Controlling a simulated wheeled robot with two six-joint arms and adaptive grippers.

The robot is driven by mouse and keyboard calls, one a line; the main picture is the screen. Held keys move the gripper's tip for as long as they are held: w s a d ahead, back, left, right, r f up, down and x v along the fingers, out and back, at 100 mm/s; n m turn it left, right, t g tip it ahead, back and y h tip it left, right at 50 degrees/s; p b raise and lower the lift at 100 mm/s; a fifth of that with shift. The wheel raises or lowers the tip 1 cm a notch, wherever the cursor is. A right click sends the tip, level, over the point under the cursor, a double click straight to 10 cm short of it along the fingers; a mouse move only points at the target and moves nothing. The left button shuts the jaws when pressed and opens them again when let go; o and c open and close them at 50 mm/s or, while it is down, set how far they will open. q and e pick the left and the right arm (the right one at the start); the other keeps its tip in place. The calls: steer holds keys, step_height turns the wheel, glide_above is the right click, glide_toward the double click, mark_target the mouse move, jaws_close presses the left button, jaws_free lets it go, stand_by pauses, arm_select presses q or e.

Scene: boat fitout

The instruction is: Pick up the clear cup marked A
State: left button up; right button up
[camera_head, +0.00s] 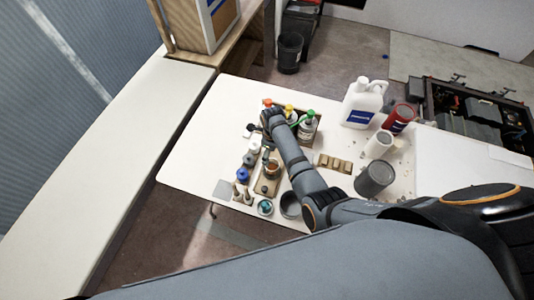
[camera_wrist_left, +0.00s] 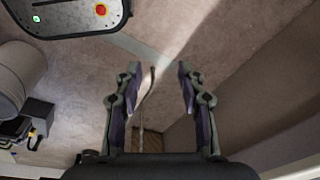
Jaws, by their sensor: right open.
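My right arm reaches over the white table (camera_head: 205,150). Its right gripper (camera_head: 258,137) is small and dark at the far end, open, over the left part of the table near the small bottles. A small cup with amber-brown contents (camera_head: 272,170) stands on a tan board (camera_head: 264,187), below the gripper in the picture. I cannot read a letter A on any cup, and my arm hides part of this area. My left gripper (camera_wrist_left: 158,75) is open and empty, with bare floor beyond its fingers in the left wrist view.
A wooden crate of capped bottles (camera_head: 309,127) stands close to my right arm. A blue-capped bottle (camera_head: 242,174), a teal-topped pot (camera_head: 265,207), a grey can (camera_head: 375,178), a white jug (camera_head: 362,103) and a red can (camera_head: 399,118) crowd the table. The table's left part is clear.

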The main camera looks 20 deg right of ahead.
steer(key=s, duration=0.1)
arm_select(q)
steer(key=s+f+b, duration=0.4)
steer(key=s, duration=0.2)
arm_select(e)
glide_toward(272, 167)
steer(key=shift+s+a+f+b, duration=0.1)
steer(key=shift+s+a+b, duration=0.1)
steer(key=shift+s, duration=0.3)
steer(key=shift+s+a+f+b, duration=0.1)
steer(key=shift+s+a+b, duration=0.1)
steer(key=shift+s, duration=0.3)
steer(key=shift+s+f+b, duration=0.1)
steer(key=shift+f+b, duration=0.3)
steer(key=shift+b, duration=0.2)
step_height(272, 167, down, 4)
steer(key=b, duration=0.4)
steer(key=shift+r, duration=0.15)
steer(key=shift+b, duration=0.35)
steer(key=shift+c, duration=0.8)
arm_select(q)
step_height(272, 167, down, 6)
steer(key=w, duration=0.3)
steer(key=shift+f, duration=0.15)
arm_select(e)
steer(key=c, duration=1.1)
